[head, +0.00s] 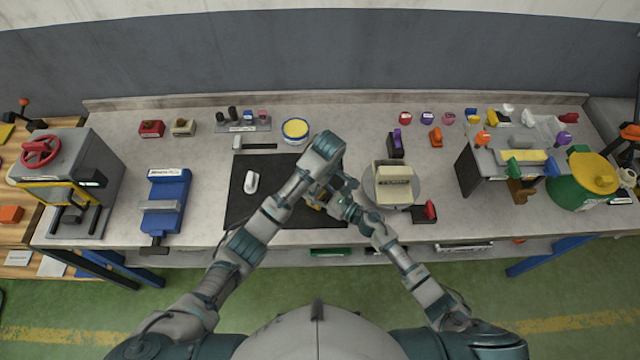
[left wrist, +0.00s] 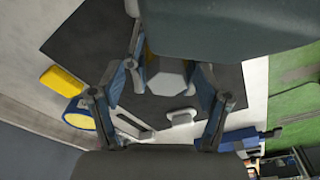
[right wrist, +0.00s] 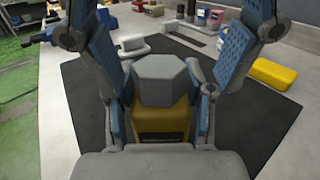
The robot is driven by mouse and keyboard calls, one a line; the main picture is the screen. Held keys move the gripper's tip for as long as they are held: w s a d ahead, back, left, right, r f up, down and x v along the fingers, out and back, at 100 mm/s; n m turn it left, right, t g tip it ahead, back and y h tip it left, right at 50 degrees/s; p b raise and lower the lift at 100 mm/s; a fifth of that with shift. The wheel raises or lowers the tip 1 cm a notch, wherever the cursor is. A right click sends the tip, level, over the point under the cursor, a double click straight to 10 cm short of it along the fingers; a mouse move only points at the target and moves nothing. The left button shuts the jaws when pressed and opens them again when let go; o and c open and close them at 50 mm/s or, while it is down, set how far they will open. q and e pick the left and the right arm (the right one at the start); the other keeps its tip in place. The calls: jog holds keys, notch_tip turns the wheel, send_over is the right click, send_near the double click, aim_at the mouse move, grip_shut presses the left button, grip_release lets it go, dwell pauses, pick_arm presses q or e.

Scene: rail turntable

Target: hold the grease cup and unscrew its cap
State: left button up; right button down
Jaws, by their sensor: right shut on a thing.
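The grease cup has a yellow body (right wrist: 160,122) and a grey, many-sided cap (right wrist: 165,78). In the right wrist view it stands between the fingers of my right gripper (right wrist: 160,108), which is shut on the yellow body below the cap. In the left wrist view the cap (left wrist: 166,78) shows between the spread fingers of my left gripper (left wrist: 166,92). Gaps show on both sides of the cap, so my left gripper is open around it. In the head view both grippers meet over the dark mat, and my left arm hides most of the cup.
The dark mat (head: 240,208) lies on the workbench. A white object (head: 252,182) and a yellow block (right wrist: 275,73) lie near the cup. A blue vise (head: 165,200) is on the left. A round turntable (head: 377,203) stands close on the right. A yellow-topped tin (head: 295,129) is behind.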

pick_arm(q)
jog(key=m, duration=0.4)
jog(key=shift+s+a+f, duration=0.1)
jog(key=shift+s, duration=0.05)
jog(key=m, duration=0.2)
jog(key=m+h, duration=0.1)
jog(key=m, duration=0.2)
jog(key=shift+s+a+t, duration=0.1)
jog(key=shift+s+t, duration=0.1)
jog(key=shift+t, duration=0.1)
jog(key=shift+n, duration=0.7)
